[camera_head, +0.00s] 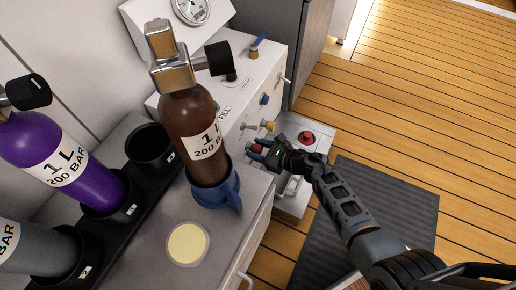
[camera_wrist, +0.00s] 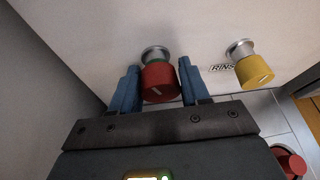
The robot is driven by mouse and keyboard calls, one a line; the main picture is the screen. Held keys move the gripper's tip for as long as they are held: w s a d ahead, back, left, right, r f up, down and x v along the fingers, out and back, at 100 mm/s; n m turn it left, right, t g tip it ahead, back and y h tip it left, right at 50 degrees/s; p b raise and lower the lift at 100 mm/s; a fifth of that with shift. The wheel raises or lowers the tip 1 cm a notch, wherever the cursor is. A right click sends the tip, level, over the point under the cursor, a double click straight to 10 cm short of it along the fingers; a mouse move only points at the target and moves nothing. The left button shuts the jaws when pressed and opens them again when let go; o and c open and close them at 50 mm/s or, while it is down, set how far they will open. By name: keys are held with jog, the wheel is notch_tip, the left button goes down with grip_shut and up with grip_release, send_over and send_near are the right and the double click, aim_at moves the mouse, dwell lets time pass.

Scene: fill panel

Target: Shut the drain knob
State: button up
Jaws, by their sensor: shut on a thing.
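A red knob (camera_wrist: 160,82) on a short metal stem sticks out of the white panel (camera_wrist: 220,25). It sits between the two blue fingers of my gripper (camera_wrist: 158,72), which is shut on it. Its label is hidden or out of view, so I cannot read whether it says drain. In the head view my gripper (camera_head: 262,151) is at the low end of the panel front, and the red knob (camera_head: 257,148) shows only partly between the fingers.
A yellow knob (camera_wrist: 254,70), labelled "RINS…" in part, is close to the right finger. A blue knob (camera_head: 265,99) is farther along the panel. A red push button (camera_head: 306,137) stands beside my wrist. A brown bottle (camera_head: 198,130) stands in a blue holder (camera_head: 222,190) left of my gripper.

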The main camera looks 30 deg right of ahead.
jog(key=shift+r+m+y+p, duration=0.1)
jog(key=shift+m+y+p, duration=0.2)
jog(key=shift+m+p, duration=0.15)
jog(key=shift+m+g+y, duration=0.7)
jog(key=shift+m+g, duration=0.1)
jog(key=shift+m, duration=0.45)
jog(key=o, duration=0.9)
jog(key=shift+o, duration=0.2)
jog(key=shift+d, duration=0.1)
jog(key=shift+s+d+r+p, duration=0.1)
jog(key=shift+s+d+p, duration=0.1)
jog(key=shift+s+p, duration=0.1)
jog(key=p+v, duration=0.2)
jog(key=v, duration=0.5)
jog(key=shift+p, duration=0.4)
